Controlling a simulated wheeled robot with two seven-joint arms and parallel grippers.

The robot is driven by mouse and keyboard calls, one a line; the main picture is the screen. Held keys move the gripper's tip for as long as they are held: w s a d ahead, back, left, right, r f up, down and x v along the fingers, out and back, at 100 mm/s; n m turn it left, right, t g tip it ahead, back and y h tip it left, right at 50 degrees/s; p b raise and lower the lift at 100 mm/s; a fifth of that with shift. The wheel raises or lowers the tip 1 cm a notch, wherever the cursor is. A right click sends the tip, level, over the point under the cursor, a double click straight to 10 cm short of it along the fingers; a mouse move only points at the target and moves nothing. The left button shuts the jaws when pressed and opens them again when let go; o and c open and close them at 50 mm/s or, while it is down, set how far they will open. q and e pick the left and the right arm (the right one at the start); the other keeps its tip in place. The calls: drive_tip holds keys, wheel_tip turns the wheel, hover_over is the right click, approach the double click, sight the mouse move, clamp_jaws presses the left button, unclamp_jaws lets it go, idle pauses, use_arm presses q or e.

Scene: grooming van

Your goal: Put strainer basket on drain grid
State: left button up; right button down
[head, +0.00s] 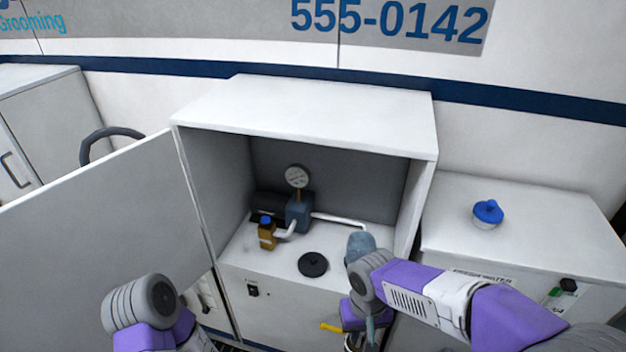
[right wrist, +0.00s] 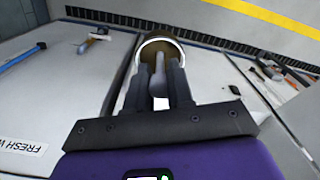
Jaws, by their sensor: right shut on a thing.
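My right gripper (right wrist: 158,78) is shut on the upright grey handle of a round basket (right wrist: 162,48) with a pale rim and brownish inside. I take this to be the strainer basket. In the head view my right gripper (head: 360,325) points down in front of the cabinet at its right side, and the basket is mostly hidden at the bottom edge. A black round disc (head: 313,264) with a small raised centre lies on the cabinet floor; I cannot tell whether it is the drain grid. My left arm shows at lower left, its gripper out of frame.
The open cabinet (head: 300,105) holds a pump (head: 298,212) with a gauge (head: 297,176) and a brown bottle (head: 267,232). Its door (head: 100,215) stands open to the left. A blue-topped container (head: 487,212) stands on the right-hand unit (head: 540,245). A yellow piece (head: 331,327) shows beside my right gripper.

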drive_tip(key=w+d+f, duration=0.2)
drive_tip(key=d+f, duration=0.1)
drive_tip(key=f, duration=0.3)
drive_tip(key=w+d+f+m, duration=0.1)
drive_tip(key=w+d+f, duration=0.1)
drive_tip(key=d+f, duration=0.2)
wheel_tip(320, 180, down, 2)
drive_tip(key=shift+w+f, duration=0.1)
drive_tip(key=shift+w, duration=0.25)
